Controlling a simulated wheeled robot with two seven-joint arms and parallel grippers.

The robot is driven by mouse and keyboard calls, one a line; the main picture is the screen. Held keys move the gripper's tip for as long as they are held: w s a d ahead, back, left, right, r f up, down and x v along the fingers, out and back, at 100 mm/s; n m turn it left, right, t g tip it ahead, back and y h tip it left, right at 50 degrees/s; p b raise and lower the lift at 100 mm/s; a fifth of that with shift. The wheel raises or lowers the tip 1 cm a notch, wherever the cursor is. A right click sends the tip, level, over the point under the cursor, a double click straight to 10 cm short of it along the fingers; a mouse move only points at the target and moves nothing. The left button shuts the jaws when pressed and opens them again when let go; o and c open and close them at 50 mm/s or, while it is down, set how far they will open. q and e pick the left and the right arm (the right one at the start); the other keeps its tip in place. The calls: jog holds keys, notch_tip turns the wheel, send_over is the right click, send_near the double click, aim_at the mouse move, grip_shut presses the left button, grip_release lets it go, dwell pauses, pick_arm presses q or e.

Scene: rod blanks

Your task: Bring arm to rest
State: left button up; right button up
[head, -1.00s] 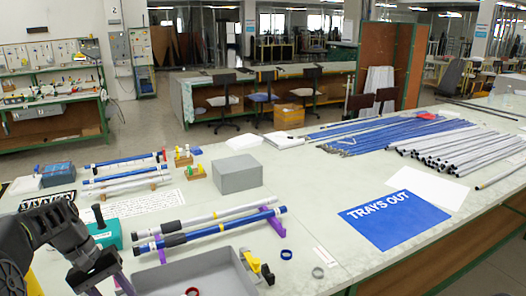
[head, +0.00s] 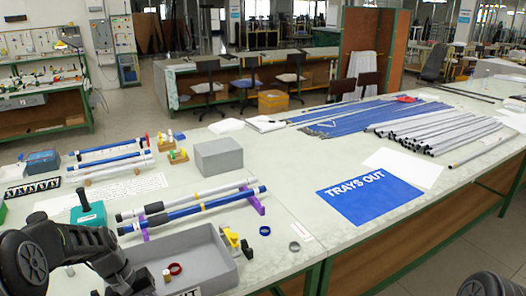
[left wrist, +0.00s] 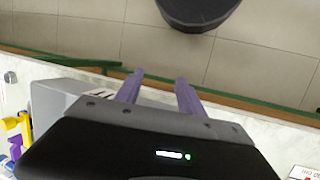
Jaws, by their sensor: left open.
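My left arm comes in at the lower left of the head view, and its gripper (head: 138,286) is low at the near edge, over the left part of the grey tray. In the left wrist view the two purple fingers (left wrist: 158,82) stand apart with nothing between them. They point over the table's green edge (left wrist: 60,59) toward the floor. My right gripper is not seen; only a dark rounded part of mine shows at the bottom right of the head view.
The grey tray (head: 222,262) holds a red ring (head: 175,268). Behind it, rods (head: 190,213) rest on purple supports (head: 252,200). A teal-based stamp-like block (head: 89,214), grey box (head: 218,156) and blue TRAYS OUT mat (head: 370,194) stand around. The table's front right is clear.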

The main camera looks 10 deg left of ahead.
pick_arm(q)
jog(key=s+d+f+m, duration=0.2)
jog(key=s+d+f, duration=0.2)
jog(key=d+f, duration=1.15)
jog(key=s+d+f+m+t, duration=0.1)
jog(key=s+d+f+m, duration=0.2)
jog(key=s+d, duration=0.9)
notch_tip(320, 180, down, 3)
jog(key=shift+s+d+r, duration=0.1)
jog(key=shift+s+d, duration=0.3)
jog(key=shift+d, duration=0.1)
jog(key=shift+w+a, duration=0.1)
